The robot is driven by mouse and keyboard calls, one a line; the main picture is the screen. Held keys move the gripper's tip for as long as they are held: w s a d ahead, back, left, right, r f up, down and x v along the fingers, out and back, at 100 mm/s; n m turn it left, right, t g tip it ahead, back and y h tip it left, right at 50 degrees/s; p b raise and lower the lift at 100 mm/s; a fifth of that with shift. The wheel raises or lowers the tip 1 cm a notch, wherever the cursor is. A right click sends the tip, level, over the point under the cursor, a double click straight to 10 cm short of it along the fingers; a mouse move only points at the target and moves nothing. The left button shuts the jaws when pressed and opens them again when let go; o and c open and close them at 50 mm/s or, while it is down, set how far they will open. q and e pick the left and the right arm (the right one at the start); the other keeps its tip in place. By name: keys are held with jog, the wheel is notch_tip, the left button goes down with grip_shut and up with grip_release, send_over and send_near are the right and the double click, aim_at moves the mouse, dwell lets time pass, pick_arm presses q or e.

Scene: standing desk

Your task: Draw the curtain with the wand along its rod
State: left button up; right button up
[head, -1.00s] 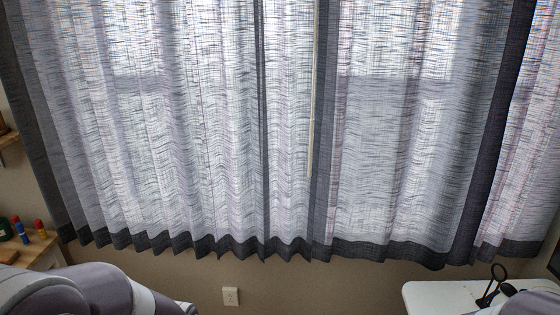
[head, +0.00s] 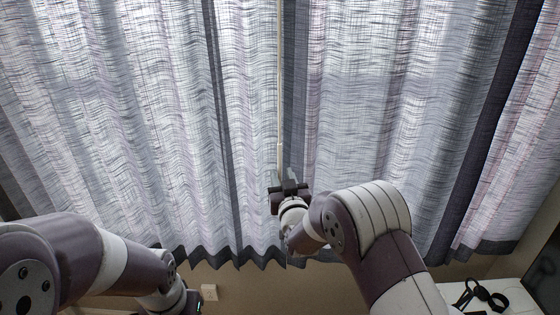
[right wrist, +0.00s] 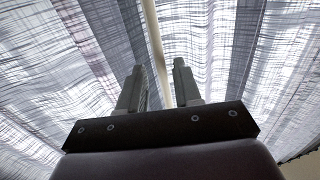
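The curtain (head: 355,110) is a sheer grey-white cloth with dark bands and a dark hem, hanging across most of the head view. The wand (head: 280,90) is a thin cream stick hanging down in front of it, left of a dark band. My right gripper (head: 289,183) is at the wand's lower end. In the right wrist view its two fingers (right wrist: 157,80) stand apart, and the wand (right wrist: 153,40) shows in the gap between them, touching neither clearly. My left gripper (head: 190,302) is low at the bottom edge, its fingers not clear. The rod is out of view.
A white desk top (head: 510,295) with a black looped object (head: 480,295) is at the lower right. The space before the curtain is otherwise clear.

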aim_at(279, 173)
jog(key=shift+w+a+r+p, duration=0.15)
jog(key=shift+w+a+p, duration=0.1)
jog(key=shift+w, duration=0.35)
jog(key=shift+w+a+r+p, duration=0.1)
jog(key=shift+w+a+p, duration=0.1)
jog(key=shift+w, duration=0.4)
jog(key=shift+w+d+f, duration=0.1)
jog(key=shift+w+f, duration=0.05)
jog(key=shift+w, duration=0.15)
grip_shut()
